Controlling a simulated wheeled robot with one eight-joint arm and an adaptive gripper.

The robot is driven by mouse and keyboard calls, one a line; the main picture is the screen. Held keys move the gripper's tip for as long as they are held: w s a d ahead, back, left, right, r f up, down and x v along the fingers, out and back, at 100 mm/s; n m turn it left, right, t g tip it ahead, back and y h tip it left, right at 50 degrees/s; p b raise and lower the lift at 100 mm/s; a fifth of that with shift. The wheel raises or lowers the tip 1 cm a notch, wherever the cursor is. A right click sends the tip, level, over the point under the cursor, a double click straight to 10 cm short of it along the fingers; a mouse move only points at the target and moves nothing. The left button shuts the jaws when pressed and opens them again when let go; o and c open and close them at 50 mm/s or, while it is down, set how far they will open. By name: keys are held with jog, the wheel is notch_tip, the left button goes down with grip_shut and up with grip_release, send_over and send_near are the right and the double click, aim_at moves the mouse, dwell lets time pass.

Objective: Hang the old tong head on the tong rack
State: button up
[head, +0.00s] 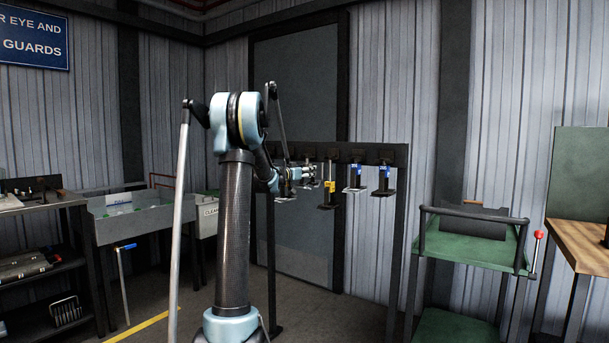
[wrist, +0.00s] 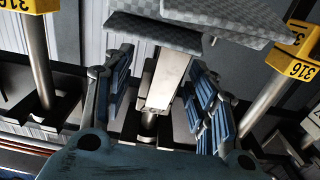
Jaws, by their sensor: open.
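The tong rack (head: 372,153) is a dark frame with a crossbar, and several tong heads hang from it. My gripper (head: 299,175) is at the left part of the rack. In the wrist view my gripper (wrist: 163,75) is open, with its blue-padded fingers apart on both sides of a tong head (wrist: 165,80). That tong head has a pale metal block, a stem into a dark rack slot and checkered grey plates. Gaps show between it and the fingers. No tag is readable on it, so I cannot tell its age.
A yellow-tagged tong head (head: 328,188) and blue-tagged ones (head: 384,179) hang to the right of my gripper. In the wrist view, yellow 316 tags (wrist: 298,68) are close on both sides. A green cart (head: 470,240) stands right of the rack, a grey basin (head: 130,220) left.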

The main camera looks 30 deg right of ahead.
jog(key=s+a+f+n+g+y, duration=0.15)
jog(key=s+a+f, duration=0.25)
jog(key=s+a, duration=0.45)
jog(key=s+a+f+n+y, duration=0.1)
jog(key=s+a+f+y, duration=0.3)
jog(key=a, duration=0.8)
jog(key=s+a+f+n+g, duration=0.1)
jog(key=s+a+f, duration=0.2)
jog(key=s+a, duration=0.55)
jog(key=s+a+f+n+y, duration=0.3)
jog(key=s+a+f, duration=0.4)
jog(key=a, duration=0.3)
jog(key=s+a+f+n+g+y, duration=0.1)
jog(key=s+a+f+n+y, duration=0.3)
jog(key=s+a+f, duration=0.3)
jog(key=s+a+f+n+g+y, duration=0.1)
jog(key=s+a+f+n+y, duration=0.2)
jog(key=s+a+f, duration=0.5)
jog(key=s+a+y, duration=0.1)
jog(key=a, duration=0.4)
jog(key=shift+w+f, duration=0.15)
jog(key=shift+w, duration=0.25)
